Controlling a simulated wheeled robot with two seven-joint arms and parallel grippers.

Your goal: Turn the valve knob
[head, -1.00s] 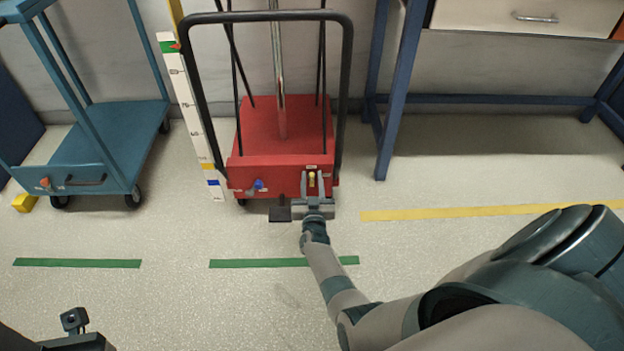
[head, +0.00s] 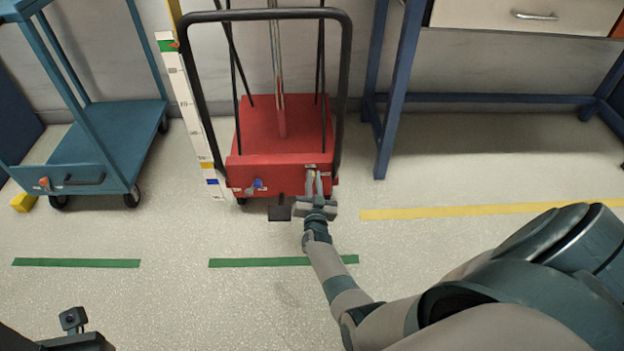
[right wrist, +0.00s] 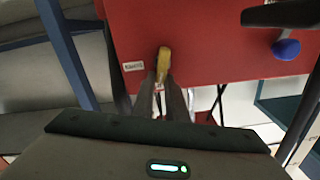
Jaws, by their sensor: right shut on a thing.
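The yellow valve knob (right wrist: 163,58) is on the front face of the red cart base (head: 282,150), at its right side. In the head view the knob is mostly covered by my right fingers. My right gripper (head: 314,178) reaches it from the front and is shut on it; the right wrist view shows both fingertips (right wrist: 163,76) pressed to the knob's sides. A dark part of my left gripper (head: 74,328) shows at the lower left, far from the cart; its fingers cannot be made out.
A blue knob (head: 258,184) sits left on the same face, below the black push handle (head: 345,90). A dark pedal (head: 279,213) juts out below. A teal cart (head: 100,150) stands left, a blue table frame (head: 388,130) right. The floor in front is clear.

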